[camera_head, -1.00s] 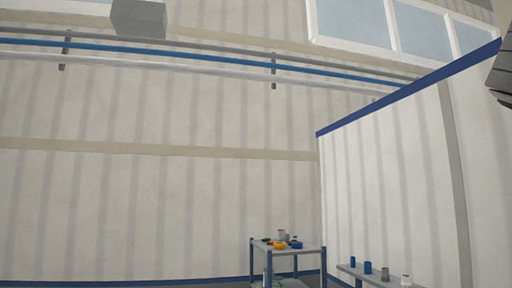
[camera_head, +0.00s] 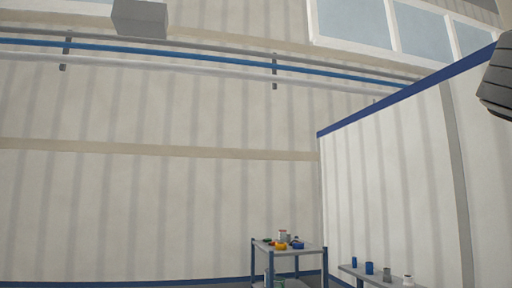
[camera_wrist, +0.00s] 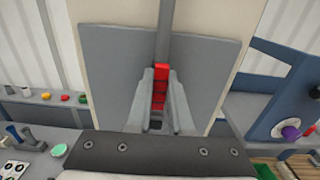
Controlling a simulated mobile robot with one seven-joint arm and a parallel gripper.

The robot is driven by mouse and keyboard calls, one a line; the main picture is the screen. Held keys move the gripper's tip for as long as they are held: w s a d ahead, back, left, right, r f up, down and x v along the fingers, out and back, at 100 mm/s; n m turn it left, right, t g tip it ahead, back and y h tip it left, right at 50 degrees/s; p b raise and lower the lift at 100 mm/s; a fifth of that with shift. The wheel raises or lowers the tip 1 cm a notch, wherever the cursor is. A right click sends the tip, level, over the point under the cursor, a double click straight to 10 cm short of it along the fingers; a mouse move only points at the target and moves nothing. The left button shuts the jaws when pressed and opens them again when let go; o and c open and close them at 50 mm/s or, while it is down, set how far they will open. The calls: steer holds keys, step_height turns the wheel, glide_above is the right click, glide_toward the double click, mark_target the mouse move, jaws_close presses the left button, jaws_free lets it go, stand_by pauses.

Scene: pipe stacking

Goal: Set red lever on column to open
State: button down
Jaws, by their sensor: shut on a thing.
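In the wrist view the red lever (camera_wrist: 161,73) stands between the two grey fingers of my gripper (camera_wrist: 160,88), which is shut on it. The lever lies in line with a grey vertical bar (camera_wrist: 166,30), in front of a flat grey plate (camera_wrist: 112,62) on a pale column (camera_wrist: 82,10). The fingers hide the lever's sides, and its lower end is partly covered. The lever and the fingertips do not show in the head view.
In the wrist view a bench with coloured buttons (camera_wrist: 65,98) is at left, and a blue frame with a purple knob (camera_wrist: 290,132) at right. In the head view a small cart (camera_head: 315,247) and a shelf with cups (camera_head: 350,269) stand by a partition (camera_head: 395,170).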

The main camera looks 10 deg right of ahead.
steer(key=c, duration=0.8)
jaws_free()
steer(key=shift+w, duration=0.1)
steer(key=shift+r, duration=0.55)
steer(key=r, duration=0.3)
steer(key=shift+s+r, duration=0.2)
steer(key=shift+s, duration=0.05)
steer(key=s+r, duration=0.2)
steer(key=s, duration=0.1)
steer(key=s+a+r, duration=0.1)
steer(key=s+r, duration=0.1)
steer(key=s, duration=0.2)
steer(key=s+a+r, duration=0.1)
steer(key=s+r, duration=0.1)
steer(key=s, duration=0.2)
steer(key=shift+r, duration=0.25)
